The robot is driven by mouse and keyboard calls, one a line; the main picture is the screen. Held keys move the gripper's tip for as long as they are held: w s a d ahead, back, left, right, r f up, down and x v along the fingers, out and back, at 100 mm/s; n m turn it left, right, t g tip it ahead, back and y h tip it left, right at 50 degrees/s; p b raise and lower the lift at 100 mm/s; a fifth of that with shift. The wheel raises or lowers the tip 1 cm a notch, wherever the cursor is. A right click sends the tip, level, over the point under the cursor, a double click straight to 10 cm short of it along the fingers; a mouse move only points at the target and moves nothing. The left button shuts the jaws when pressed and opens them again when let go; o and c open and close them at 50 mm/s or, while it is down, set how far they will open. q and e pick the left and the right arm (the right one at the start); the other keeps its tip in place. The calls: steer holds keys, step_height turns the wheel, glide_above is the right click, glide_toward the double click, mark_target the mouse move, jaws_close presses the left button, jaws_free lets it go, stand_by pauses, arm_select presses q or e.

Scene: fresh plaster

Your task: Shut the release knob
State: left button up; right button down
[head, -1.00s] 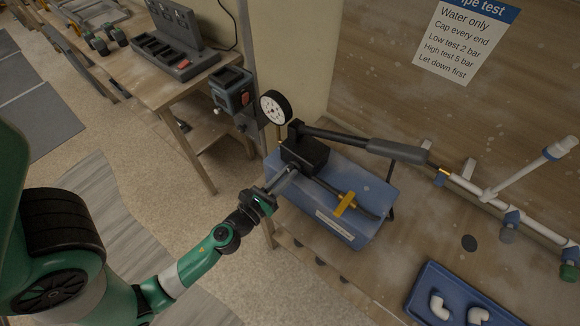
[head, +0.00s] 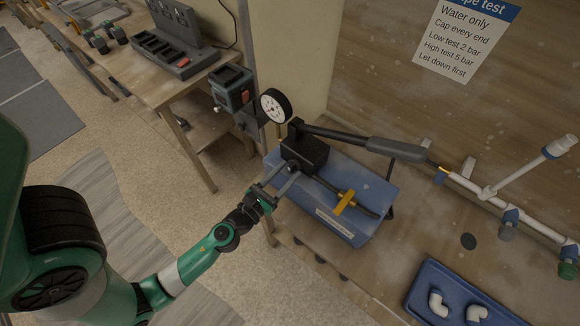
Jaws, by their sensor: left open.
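The blue test pump (head: 340,172) stands on the bench, with a black block (head: 306,152) at its left end. The release knob is not clearly visible; a small dark part on the block's near-left face, by my fingertips, may be it. My left gripper (head: 283,178) is at that face with its fingers spread apart and nothing seen held. I cannot tell whether the fingertips touch the block. My right gripper is not in view.
A pressure gauge (head: 275,106) rises behind the block. The pump's long handle (head: 395,149) reaches right, and a yellow lever (head: 345,203) sits on the hose. White pipework (head: 520,217) and a blue tray (head: 414,296) with white elbows lie to the right.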

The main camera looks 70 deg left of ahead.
arm_select(q)
steer(key=b+v, duration=0.5)
steer(key=v, duration=0.6)
steer(key=shift+s+d, duration=0.2)
steer(key=shift+s, duration=0.15)
